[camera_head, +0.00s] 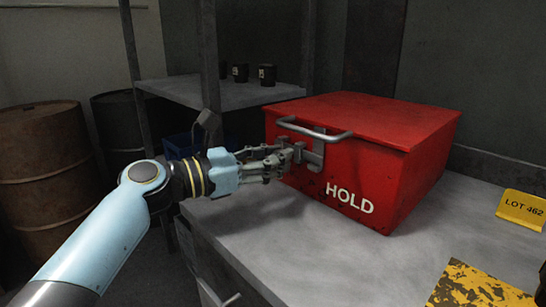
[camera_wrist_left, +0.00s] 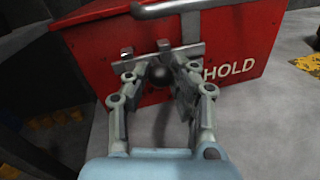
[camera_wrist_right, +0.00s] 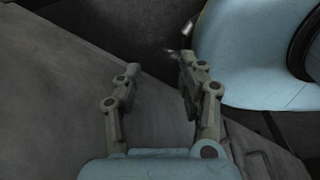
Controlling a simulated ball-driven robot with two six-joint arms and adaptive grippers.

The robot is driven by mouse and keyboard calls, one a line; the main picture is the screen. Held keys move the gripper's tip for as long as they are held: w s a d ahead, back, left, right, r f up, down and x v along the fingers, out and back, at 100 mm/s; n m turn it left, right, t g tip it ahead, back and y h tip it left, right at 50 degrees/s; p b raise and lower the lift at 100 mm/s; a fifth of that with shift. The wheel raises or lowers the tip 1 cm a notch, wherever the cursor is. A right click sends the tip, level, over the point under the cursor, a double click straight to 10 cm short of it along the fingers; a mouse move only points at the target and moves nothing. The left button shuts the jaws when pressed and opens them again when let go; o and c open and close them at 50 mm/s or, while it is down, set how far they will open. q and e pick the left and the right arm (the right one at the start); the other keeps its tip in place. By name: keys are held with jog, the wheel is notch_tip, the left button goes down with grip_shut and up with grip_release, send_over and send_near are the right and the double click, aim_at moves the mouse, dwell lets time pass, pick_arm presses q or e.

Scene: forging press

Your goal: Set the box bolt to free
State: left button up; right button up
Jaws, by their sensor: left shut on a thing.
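The red box (camera_head: 355,125) marked HOLD stands on the grey bench with its lid down. A grey metal bolt (camera_head: 313,152) is fitted on its front face, below the bar handle (camera_head: 315,131). My left gripper (camera_head: 285,157) is at the bolt, shut on its knob. In the left wrist view, the fingers (camera_wrist_left: 160,75) close around a dark round knob (camera_wrist_left: 160,76) under the bolt plate (camera_wrist_left: 172,56). The fingers partly hide the bolt. My right gripper (camera_wrist_right: 155,80) shows only in the right wrist view, its fingers apart with nothing between them.
A yellow LOT 462 sign (camera_head: 522,209) and a worn yellow-black plate (camera_head: 480,285) lie to the right on the bench (camera_head: 400,262). A shelf (camera_head: 225,94) with dark cups stands behind. Rusty drums (camera_head: 45,165) stand at the left. Bench space before the box is clear.

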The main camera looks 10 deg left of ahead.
pick_arm(q)
grip_shut()
jog(key=w+a, duration=0.2)
jog(key=a, duration=0.1)
jog(key=shift+b, duration=0.3)
